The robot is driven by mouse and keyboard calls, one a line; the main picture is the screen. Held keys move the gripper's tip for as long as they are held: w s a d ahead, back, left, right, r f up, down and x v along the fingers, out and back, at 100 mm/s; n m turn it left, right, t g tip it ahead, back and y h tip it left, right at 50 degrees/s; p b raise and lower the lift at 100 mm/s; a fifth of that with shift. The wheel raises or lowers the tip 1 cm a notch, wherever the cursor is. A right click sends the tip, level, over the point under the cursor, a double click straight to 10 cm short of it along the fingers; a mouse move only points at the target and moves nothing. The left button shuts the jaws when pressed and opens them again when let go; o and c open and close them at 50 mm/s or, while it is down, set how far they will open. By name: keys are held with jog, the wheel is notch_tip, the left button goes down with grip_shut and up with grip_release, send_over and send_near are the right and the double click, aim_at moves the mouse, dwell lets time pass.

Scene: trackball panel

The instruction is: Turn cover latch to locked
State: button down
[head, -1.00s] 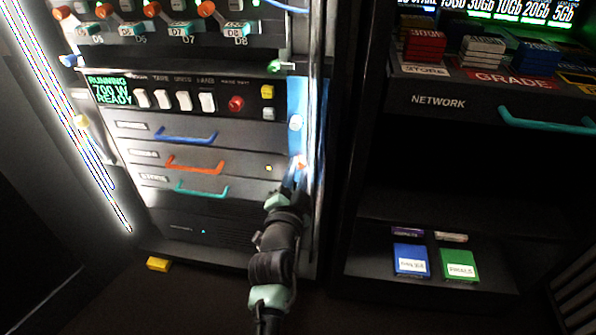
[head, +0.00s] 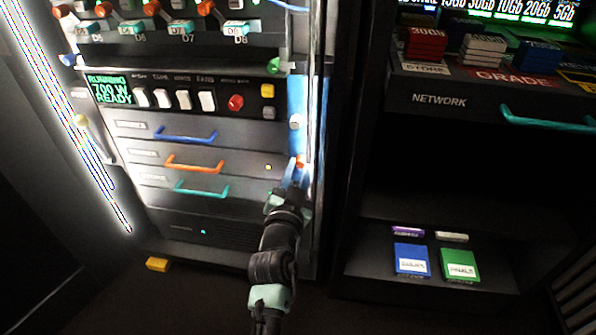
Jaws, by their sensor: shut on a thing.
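An orange-red latch (head: 300,162) sits on the blue strip (head: 296,98) at the right edge of the dark panel cabinet. My gripper (head: 297,171) is at the latch from below, shut on it. My fingers and the bright glare hide most of the latch, so its exact angle is hard to tell. A white round knob (head: 295,122) is on the same blue strip above the latch.
Drawers with blue (head: 186,135), orange (head: 195,165) and teal (head: 202,190) handles lie left of my gripper. Switches and a red knob (head: 236,102) are above. A NETWORK cabinet (head: 438,102) stands to the right. A yellow block (head: 157,264) lies at the cabinet's base.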

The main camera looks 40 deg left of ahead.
jog(key=n, duration=0.3)
jog(key=shift+n, duration=0.4)
jog(key=n, duration=0.3)
jog(key=shift+n, duration=0.3)
jog(key=n+p, duration=0.1)
jog(key=n, duration=0.4)
jog(key=shift+n, duration=0.7)
jog(key=c, duration=0.7)
grip_release()
jog(key=p+v, duration=0.4)
jog(key=v, duration=0.9)
jog(key=shift+a, duration=0.1)
